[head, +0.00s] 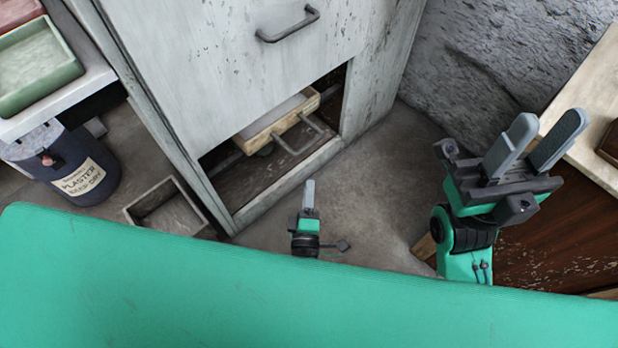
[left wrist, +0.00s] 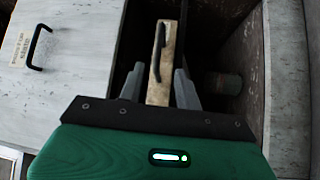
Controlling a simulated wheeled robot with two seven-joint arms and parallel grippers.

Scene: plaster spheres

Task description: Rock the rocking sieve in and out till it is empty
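The rocking sieve (head: 282,119), a wooden-framed tray with a grey bar handle (head: 302,137), sits in the low opening of the pale cabinet. Its inside looks grey; I cannot tell how much it holds. My left gripper (head: 309,186) is in front of the opening, short of the handle, seen nearly edge-on. In the left wrist view its fingers are spread apart, with the sieve's wooden front (left wrist: 154,90) and dark handle (left wrist: 158,50) showing between and beyond them. My right gripper (head: 548,118) is raised at the right, open and empty.
The cabinet (head: 240,70) has an upper bar handle (head: 288,24) above the opening. A plaster bucket (head: 62,165) and an empty box (head: 168,210) stand to the left. A rough wall and a wooden bench (head: 590,95) are at right. Floor before the opening is clear.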

